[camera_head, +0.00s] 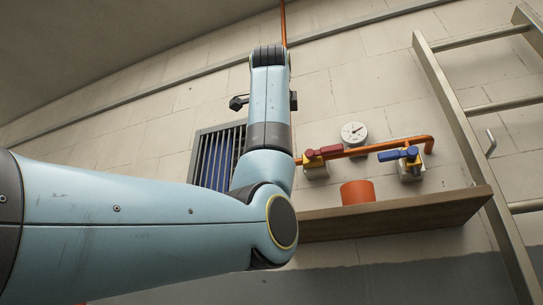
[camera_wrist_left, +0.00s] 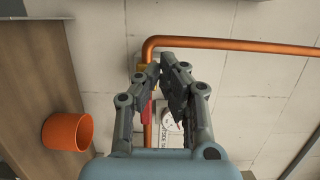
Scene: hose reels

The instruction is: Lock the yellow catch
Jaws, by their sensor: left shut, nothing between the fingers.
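A small yellow part (camera_wrist_left: 143,69), which I take for the catch, sits by the pipe's bend in the left wrist view, partly hidden by the fingers. In the head view a yellow part (camera_head: 309,160) shows under a red handle (camera_head: 323,152). The red handle also shows between the fingers in the wrist view (camera_wrist_left: 147,117). My left gripper (camera_wrist_left: 162,68) is shut and empty, its tips close to the yellow part; I cannot tell whether they touch. My right gripper is not in view.
An orange pipe (camera_head: 375,148) runs along the wall to a blue-handled valve (camera_head: 400,154). A gauge (camera_head: 354,133) hangs above. An orange pot (camera_head: 357,192) stands on a wooden shelf (camera_head: 400,215). A ladder (camera_head: 470,135) stands at right, a vent grille (camera_head: 215,158) behind my arm.

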